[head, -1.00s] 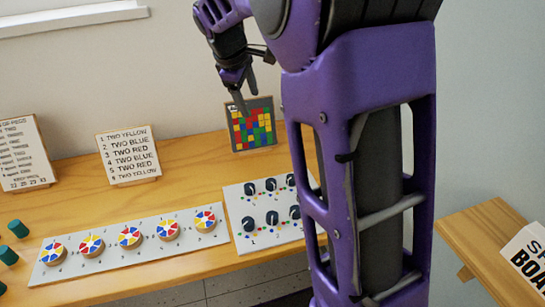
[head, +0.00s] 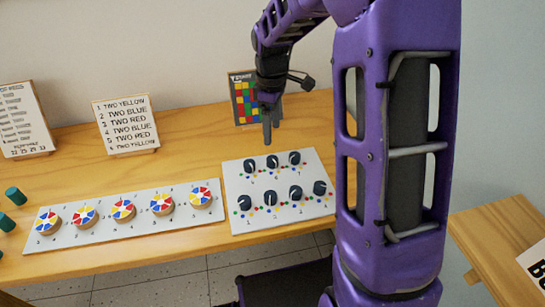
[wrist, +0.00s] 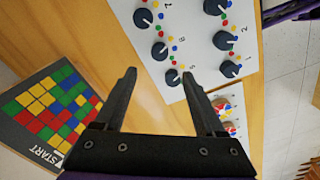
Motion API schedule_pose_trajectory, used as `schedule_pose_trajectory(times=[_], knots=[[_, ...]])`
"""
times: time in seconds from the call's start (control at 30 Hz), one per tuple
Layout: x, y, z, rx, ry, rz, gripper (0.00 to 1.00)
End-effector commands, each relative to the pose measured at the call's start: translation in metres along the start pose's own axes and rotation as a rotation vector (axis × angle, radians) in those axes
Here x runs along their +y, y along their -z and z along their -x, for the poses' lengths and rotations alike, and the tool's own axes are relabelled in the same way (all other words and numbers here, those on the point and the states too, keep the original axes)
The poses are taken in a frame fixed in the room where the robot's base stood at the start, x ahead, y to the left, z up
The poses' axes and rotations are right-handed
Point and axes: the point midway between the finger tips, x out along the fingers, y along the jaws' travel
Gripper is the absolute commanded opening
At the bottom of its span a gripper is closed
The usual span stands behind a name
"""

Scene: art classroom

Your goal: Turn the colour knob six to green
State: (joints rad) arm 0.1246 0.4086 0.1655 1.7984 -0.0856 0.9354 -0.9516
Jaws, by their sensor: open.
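The white knob panel (head: 232,222) lies on the wooden table with a back row of three dark knobs and a front row of several, each ringed with coloured dots. Knob six (head: 272,161) is the middle one of the back row; it also shows in the wrist view (wrist: 160,50) beside the number 6. Its white pointer line is too small to match surely to a dot. My gripper (head: 267,136) points down above and behind the back row, clear of the knobs. In the wrist view its fingers (wrist: 159,73) are apart with nothing between them.
A framed coloured-square START board (head: 243,100) stands behind the panel, close to my gripper. A strip with several colour wheels (head: 60,240) lies to the left. A list card (head: 127,124) stands at the back.

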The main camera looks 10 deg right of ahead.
Motion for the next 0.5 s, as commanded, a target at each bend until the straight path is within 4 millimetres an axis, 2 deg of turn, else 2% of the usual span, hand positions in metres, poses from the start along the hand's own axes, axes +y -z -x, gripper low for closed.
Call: schedule_pose_trajectory(times=[0.03, 0.2, 0.33, 0.5], knots=[[-0.001, 0.000, -0.015, -0.003, 0.004, 0.001, 0.72], [-0.001, 0.000, -0.052, -0.002, 0.003, 0.001, 0.72], [-0.001, 0.000, -0.076, -0.002, 0.003, 0.000, 0.72], [0.000, 0.000, -0.096, -0.001, 0.000, -0.001, 0.72]])
